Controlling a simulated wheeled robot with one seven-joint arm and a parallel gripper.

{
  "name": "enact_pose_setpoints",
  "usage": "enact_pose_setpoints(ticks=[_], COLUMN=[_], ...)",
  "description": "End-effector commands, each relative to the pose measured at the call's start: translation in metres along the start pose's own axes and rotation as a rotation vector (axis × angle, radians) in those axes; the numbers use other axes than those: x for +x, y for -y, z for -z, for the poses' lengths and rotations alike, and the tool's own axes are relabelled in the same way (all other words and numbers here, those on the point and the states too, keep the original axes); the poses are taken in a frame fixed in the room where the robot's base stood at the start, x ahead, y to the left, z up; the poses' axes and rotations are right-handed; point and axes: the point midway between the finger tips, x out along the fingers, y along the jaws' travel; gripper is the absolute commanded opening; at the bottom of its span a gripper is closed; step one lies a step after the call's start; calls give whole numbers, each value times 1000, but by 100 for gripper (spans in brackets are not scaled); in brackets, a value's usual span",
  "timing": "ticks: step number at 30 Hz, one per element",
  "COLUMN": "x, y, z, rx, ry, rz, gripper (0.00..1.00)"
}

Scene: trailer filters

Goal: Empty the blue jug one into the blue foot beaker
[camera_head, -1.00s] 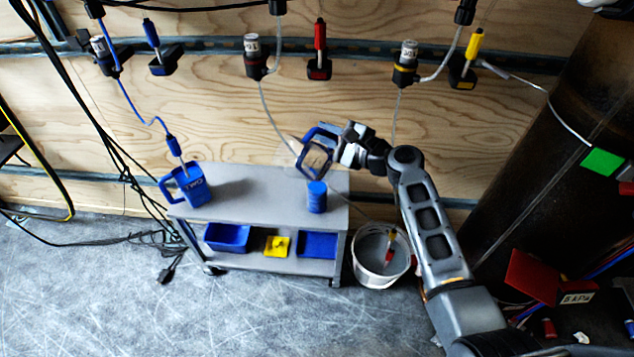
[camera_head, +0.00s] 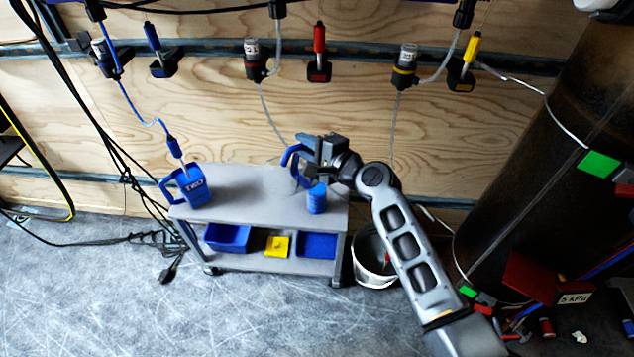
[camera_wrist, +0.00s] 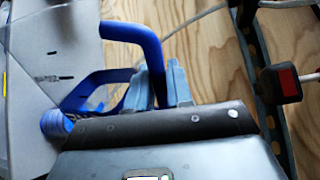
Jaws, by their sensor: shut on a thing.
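My gripper (camera_head: 322,150) is shut on the blue handle of jug one (camera_head: 289,157), above the right part of the grey cart. The jug is tilted, and its body is partly blurred against the cart. In the wrist view, my fingers (camera_wrist: 160,85) close around the blue handle (camera_wrist: 130,32). The blue foot beaker (camera_head: 317,202) stands upright on the cart top, just below and right of the jug. A blue ribbed thing, apparently the beaker, shows at the wrist view's lower left (camera_wrist: 55,124). The liquid cannot be made out.
Blue jug TWO (camera_head: 193,188) stands at the left of the cart (camera_head: 245,192), with a blue hose tool in it. Trays (camera_head: 228,238) lie on the lower shelf. A white bucket (camera_head: 372,272) stands right of the cart, partly behind my arm. Hoses hang along the wooden wall.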

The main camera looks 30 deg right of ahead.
Motion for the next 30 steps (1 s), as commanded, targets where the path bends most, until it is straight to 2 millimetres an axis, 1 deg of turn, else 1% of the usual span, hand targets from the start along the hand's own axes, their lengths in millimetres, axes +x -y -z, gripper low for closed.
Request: enact_pose_setpoints(ticks=[7,15,24,30], x=[2,6,10,14], y=[-9,-30,-52,-70], z=[-20,-46,-74,-83], rx=[-141,-389,-590,-743], ry=[-23,-72,-112,-144], rz=[-1,-3,-3,-2], gripper=[0,0,0,0])
